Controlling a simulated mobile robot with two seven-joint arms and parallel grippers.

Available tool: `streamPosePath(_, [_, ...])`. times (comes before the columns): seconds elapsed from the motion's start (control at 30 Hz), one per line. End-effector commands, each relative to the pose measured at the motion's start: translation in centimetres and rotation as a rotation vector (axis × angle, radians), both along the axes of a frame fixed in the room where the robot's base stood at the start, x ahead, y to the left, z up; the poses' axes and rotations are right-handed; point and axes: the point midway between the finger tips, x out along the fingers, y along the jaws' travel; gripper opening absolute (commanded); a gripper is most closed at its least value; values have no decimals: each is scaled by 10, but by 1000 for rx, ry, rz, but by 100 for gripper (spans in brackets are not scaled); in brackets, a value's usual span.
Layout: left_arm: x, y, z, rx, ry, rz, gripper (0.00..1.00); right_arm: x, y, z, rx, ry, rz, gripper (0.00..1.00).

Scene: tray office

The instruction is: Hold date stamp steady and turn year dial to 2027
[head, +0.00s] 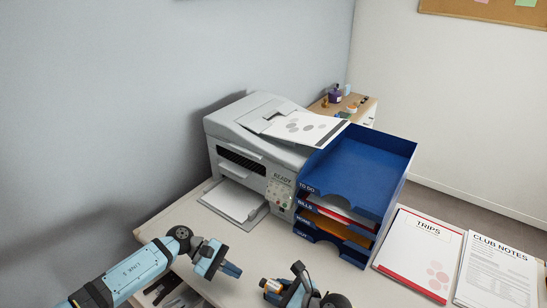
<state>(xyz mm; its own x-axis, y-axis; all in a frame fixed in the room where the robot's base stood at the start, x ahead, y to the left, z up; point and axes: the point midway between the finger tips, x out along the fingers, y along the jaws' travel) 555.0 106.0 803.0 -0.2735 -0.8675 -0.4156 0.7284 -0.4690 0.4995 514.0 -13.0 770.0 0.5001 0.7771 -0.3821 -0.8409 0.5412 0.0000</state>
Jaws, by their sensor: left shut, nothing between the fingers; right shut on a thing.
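My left gripper (231,270) is at the lower middle of the head view, at the front edge of the desk. It is shut and empty, apart from my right gripper and to its left. Only a rounded end of this thing shows; the fingers and the picture edge hide the rest. It may be the date stamp, but its year dial and any digits cannot be made out. No other date stamp is clearly in view.
A grey printer (250,140) and a blue tray stack (365,175) stand behind my grippers. Papers titled TRIPS (425,250) and CLUB NOTES (502,275) lie at right. An open drawer (170,291) is below my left arm. A side cabinet (369,111) stands behind.

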Motion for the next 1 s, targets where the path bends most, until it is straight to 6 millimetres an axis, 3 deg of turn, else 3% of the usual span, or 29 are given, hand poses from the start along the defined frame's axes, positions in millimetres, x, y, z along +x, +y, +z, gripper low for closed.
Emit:
streamPosePath(0.33, [2,3,0,0,0,0,0,0,0,0,-1,1,0,10])
streamPosePath(0.37, [2,3,0,0,0,0,0,0,0,0,-1,1,0,38])
streamPosePath(0.5, [2,3,0,0,0,0,0,0,0,0,-1,1,0,65])
streamPosePath(0.8, [2,3,0,0,0,0,0,-1,-2,0,-1,1,0,65])
streamPosePath(1.0, [2,3,0,-1,0,1,0,-15,-23,10,-1,0,-1,65])
